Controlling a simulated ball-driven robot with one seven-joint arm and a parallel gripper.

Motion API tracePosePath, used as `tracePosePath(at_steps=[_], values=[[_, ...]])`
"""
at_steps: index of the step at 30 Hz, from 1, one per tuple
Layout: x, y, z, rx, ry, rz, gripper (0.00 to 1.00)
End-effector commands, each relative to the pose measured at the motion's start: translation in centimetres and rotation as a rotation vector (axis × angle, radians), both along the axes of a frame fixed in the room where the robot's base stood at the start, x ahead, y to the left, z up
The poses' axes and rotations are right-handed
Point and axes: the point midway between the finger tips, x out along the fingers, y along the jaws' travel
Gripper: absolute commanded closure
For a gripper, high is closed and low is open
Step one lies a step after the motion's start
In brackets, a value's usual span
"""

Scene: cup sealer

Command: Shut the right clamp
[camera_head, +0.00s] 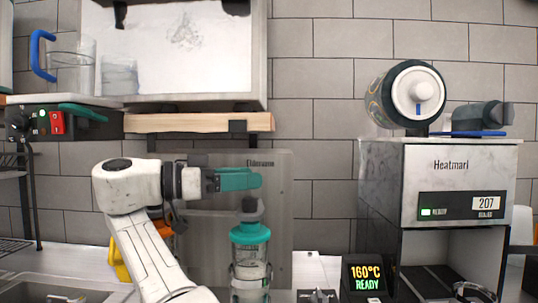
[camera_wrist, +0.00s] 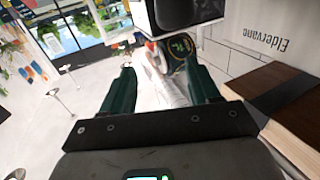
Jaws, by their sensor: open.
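My gripper (camera_head: 238,180) has teal fingers and is held level in front of the grey panel marked Eldervane, above a clear jar-like vessel (camera_head: 250,272). The vessel stands upright with a teal lid (camera_head: 250,235) and a grey-black top piece (camera_head: 250,208). In the wrist view my gripper (camera_wrist: 160,68) is open, its two dark green fingers apart. A pale, see-through shape shows beyond the gap, and I cannot tell what it is. Small fittings show at the vessel's sides, but I cannot make out the right clamp or whether it is open.
A small display (camera_head: 366,277) reads 160°C READY, right of the vessel. A Heatmari machine (camera_head: 440,180) stands farther right with a kettle-like vessel (camera_head: 405,95) on top. A wooden shelf (camera_head: 198,122) and a cabinet hang above my gripper.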

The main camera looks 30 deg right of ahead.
Motion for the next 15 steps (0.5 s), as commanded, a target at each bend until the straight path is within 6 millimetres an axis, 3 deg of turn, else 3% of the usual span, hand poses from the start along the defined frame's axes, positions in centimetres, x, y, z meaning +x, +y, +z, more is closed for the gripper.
tracePosePath(at_steps=[7, 15], values=[[-2.8, 0.0, 3.2, -0.001, -0.008, 0.001, 0.39], [-6.3, 0.0, 4.6, 0.000, -0.006, 0.001, 0.39]])
